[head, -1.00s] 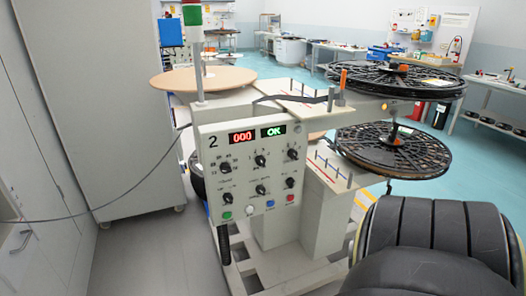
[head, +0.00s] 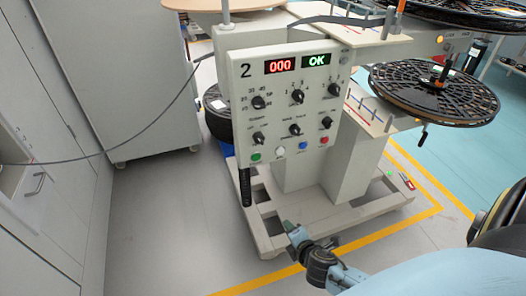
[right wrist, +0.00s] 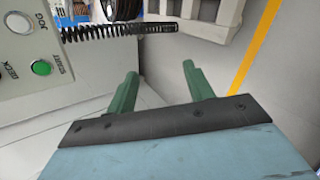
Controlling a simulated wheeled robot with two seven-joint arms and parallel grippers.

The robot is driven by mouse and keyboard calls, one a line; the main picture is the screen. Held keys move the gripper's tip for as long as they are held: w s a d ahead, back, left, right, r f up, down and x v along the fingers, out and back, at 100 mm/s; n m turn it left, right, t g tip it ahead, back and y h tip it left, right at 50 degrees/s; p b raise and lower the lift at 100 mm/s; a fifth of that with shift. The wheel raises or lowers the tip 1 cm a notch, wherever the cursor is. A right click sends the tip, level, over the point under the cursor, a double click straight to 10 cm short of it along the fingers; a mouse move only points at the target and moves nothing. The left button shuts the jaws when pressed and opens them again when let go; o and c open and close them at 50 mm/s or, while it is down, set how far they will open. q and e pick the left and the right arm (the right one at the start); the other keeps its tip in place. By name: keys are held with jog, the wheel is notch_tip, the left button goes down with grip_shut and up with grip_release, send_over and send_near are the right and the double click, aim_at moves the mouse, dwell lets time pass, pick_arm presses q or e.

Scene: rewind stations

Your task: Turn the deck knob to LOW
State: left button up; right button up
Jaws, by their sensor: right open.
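The control panel (head: 283,85) of station 2 has two rows of black knobs and a row of coloured buttons. The upper knobs include one at left (head: 258,102), one in the middle (head: 297,97) and one at right (head: 334,90). The lower knobs sit at left (head: 258,138), middle (head: 296,129) and right (head: 326,122). Labels are too small to tell which is the deck knob. My right gripper (head: 293,232) is below and apart from the panel. In the right wrist view its green fingers (right wrist: 160,78) are open and empty. My left gripper is out of view.
A black coiled cord (head: 245,187) hangs under the panel's left corner. A pale base frame (head: 345,222) spreads below. A black reel (head: 434,93) is at right. A cabinet (head: 110,70) stands left; the floor between is free.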

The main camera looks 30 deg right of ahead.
jog(key=w+r+n+t+b, duration=0.1)
jog(key=w+r+n+t, duration=0.35)
jog(key=r, duration=0.75)
jog(key=n+t+h+b, duration=0.1)
jog(key=n+t, duration=0.1)
jog(key=n, duration=0.1)
send_near(261, 142)
jog(key=b+x, duration=0.1)
jog(key=x, duration=0.7)
jog(key=shift+w, duration=0.1)
jog(key=shift+w+d+b, duration=0.15)
jog(key=shift+w+b, duration=0.15)
jog(key=shift+w, duration=0.15)
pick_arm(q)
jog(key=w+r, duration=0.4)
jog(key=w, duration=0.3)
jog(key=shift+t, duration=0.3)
pick_arm(e)
jog(key=c, duration=0.9)
